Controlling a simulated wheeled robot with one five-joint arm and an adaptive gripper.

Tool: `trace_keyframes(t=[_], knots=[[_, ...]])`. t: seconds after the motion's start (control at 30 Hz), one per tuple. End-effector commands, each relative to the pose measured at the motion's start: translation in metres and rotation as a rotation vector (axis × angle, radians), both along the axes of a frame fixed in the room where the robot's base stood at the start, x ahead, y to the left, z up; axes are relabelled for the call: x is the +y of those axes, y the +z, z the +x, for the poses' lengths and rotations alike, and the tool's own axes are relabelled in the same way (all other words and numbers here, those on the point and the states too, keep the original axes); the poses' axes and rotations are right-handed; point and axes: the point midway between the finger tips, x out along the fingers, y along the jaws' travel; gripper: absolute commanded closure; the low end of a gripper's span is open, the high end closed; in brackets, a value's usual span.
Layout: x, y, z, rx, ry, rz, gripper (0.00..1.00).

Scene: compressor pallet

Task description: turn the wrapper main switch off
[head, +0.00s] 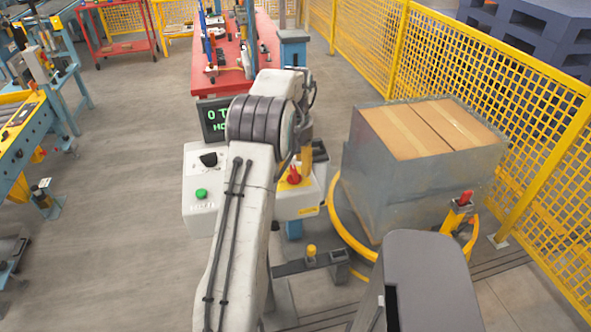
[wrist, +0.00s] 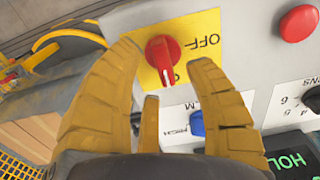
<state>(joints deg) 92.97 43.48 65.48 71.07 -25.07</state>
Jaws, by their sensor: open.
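The wrapper main switch is a red rotary knob (wrist: 162,52) on a yellow plate (wrist: 205,22) in the wrist view. The "OFF" label is to the right of the knob.
The white control box (head: 198,212) carries a green button (head: 201,194) and a display (head: 214,120). A red button (wrist: 298,23) and a blue switch (wrist: 196,123) are near the knob. A wrapped carton load (head: 400,185) stands right, before yellow fencing (head: 480,70).

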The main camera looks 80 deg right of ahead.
Motion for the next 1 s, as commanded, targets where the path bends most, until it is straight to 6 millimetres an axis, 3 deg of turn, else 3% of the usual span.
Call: trace_keyframes(t=[0.23,0.63,1.0], knots=[[0.000,-0.018,0.000,0.000,-0.001,0.001,0.51],[0.000,-0.022,0.000,0.000,-0.001,0.000,0.49],[0.000,-0.022,0.000,0.000,-0.001,0.000,0.82]])
